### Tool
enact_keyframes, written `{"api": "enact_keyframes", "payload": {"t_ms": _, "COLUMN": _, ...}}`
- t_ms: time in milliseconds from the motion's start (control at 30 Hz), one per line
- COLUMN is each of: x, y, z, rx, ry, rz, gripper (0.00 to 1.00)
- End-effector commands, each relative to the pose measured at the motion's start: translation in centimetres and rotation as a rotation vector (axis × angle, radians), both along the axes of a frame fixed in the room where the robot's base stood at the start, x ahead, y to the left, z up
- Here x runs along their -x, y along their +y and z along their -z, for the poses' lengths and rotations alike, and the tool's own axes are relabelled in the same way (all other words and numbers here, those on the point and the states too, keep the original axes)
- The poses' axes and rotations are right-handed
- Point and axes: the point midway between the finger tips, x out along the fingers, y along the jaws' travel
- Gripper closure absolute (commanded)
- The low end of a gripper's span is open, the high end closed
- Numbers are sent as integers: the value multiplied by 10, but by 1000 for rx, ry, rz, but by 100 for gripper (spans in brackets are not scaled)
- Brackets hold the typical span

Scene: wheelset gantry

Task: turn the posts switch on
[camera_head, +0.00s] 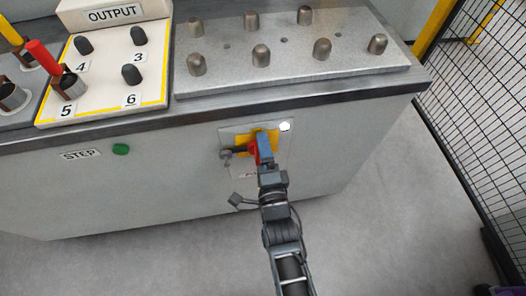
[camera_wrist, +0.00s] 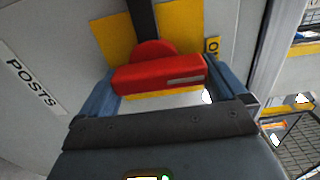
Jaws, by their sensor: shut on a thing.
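The posts switch has a red handle (camera_wrist: 158,74) on a yellow plate (camera_wrist: 112,38), set in the front of the grey cabinet. In the wrist view its long red grip lies crosswise between my two blue fingers, with a pale line near its right end. A mark that looks like 0 (camera_wrist: 212,45) is on the yellow plate at the right. My gripper (camera_wrist: 160,82) is shut on the handle. In the head view my gripper (camera_head: 263,146) covers most of the switch, and only a sliver of the red handle (camera_head: 253,152) shows. The POSTS label (camera_wrist: 34,82) is at the left in the wrist view.
A dark bar with a ring (camera_head: 226,154) is left of the yellow plate. A white lamp (camera_head: 284,126) is at its upper right. A green button (camera_head: 121,149) sits by the STEP label (camera_head: 79,154). Metal posts (camera_head: 261,55) stand on top. Mesh fencing (camera_head: 480,90) is right.

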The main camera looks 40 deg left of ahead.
Motion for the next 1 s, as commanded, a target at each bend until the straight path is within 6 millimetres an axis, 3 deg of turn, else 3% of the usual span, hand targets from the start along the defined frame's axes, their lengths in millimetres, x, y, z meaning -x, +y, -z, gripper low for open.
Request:
{"api": "enact_keyframes", "payload": {"t_ms": 100, "x": 1, "y": 0, "z": 2, "rx": -1, "ry": 8, "rz": 1, "gripper": 57}}
{"api": "enact_keyframes", "payload": {"t_ms": 133, "x": 1, "y": -1, "z": 2, "rx": -2, "ry": 9, "rz": 1, "gripper": 0}}
{"api": "enact_keyframes", "payload": {"t_ms": 467, "x": 4, "y": -6, "z": 1, "rx": 1, "ry": 7, "rz": 3, "gripper": 0}}
{"api": "enact_keyframes", "payload": {"t_ms": 1000, "x": 48, "y": -56, "z": 0, "rx": -2, "ry": 7, "rz": 2, "gripper": 0}}
